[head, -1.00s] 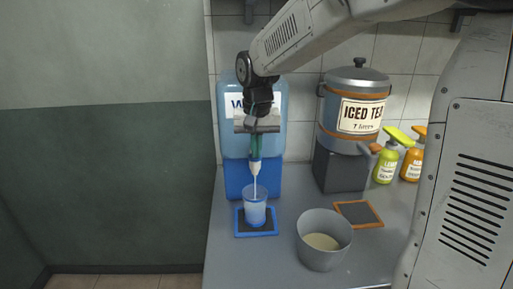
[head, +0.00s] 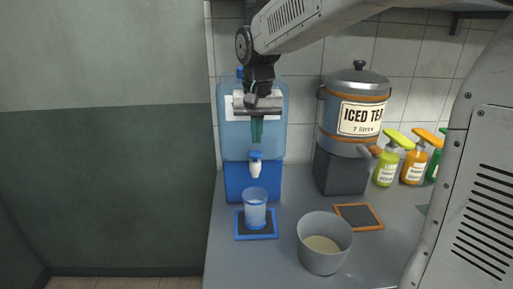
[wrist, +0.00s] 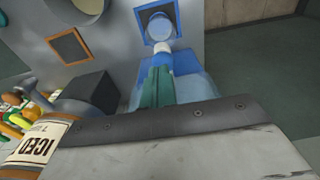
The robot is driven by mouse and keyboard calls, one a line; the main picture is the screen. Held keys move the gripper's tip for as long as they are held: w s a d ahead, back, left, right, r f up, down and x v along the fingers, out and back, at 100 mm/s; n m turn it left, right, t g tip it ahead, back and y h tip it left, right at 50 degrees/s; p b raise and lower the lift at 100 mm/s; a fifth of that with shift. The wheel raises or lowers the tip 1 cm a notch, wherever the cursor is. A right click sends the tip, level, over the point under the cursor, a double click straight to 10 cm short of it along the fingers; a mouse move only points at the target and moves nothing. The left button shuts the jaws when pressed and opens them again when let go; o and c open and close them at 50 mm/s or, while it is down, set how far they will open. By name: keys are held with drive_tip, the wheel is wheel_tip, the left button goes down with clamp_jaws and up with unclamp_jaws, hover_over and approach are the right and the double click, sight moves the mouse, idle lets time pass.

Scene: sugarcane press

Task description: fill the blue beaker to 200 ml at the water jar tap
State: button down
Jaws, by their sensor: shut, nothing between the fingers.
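The blue beaker (head: 255,212) stands upright on the blue-edged mat (head: 256,236), below the tap (head: 256,166) of the blue water jar (head: 233,146). Bluish liquid shows in the beaker, but its marks are too small to read. No stream runs from the tap. My gripper (head: 257,136) is shut and empty, pointing down just above the tap's blue top and apart from it in the head view. In the wrist view the green fingers (wrist: 157,86) sit together in front of the tap, with the beaker (wrist: 160,28) beyond.
A grey pot (head: 323,258) with pale contents stands front right of the beaker. An orange-edged mat (head: 358,215), the iced tea urn (head: 350,116) on its dark block and several pump bottles (head: 387,166) are farther right. A wall lies to the left.

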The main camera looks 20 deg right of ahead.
wheel_tip(320, 180, up, 9)
drive_tip(key=shift+s+f, duration=0.2)
drive_tip(key=shift+s, duration=0.05)
idle(1.3)
drive_tip(key=s+d+f+n, duration=0.1)
drive_tip(key=s+f, duration=0.3)
drive_tip(key=s, duration=0.5)
drive_tip(key=s+d+f+n, duration=0.1)
drive_tip(key=s+f, duration=0.3)
drive_tip(key=s, duration=0.6)
drive_tip(key=s+d+f+n, duration=0.1)
drive_tip(key=s+f, duration=0.3)
drive_tip(key=s, duration=0.5)
drive_tip(key=shift+s+f+n, duration=0.15)
drive_tip(key=shift+n, duration=0.15)
drive_tip(key=shift+d, duration=0.1)
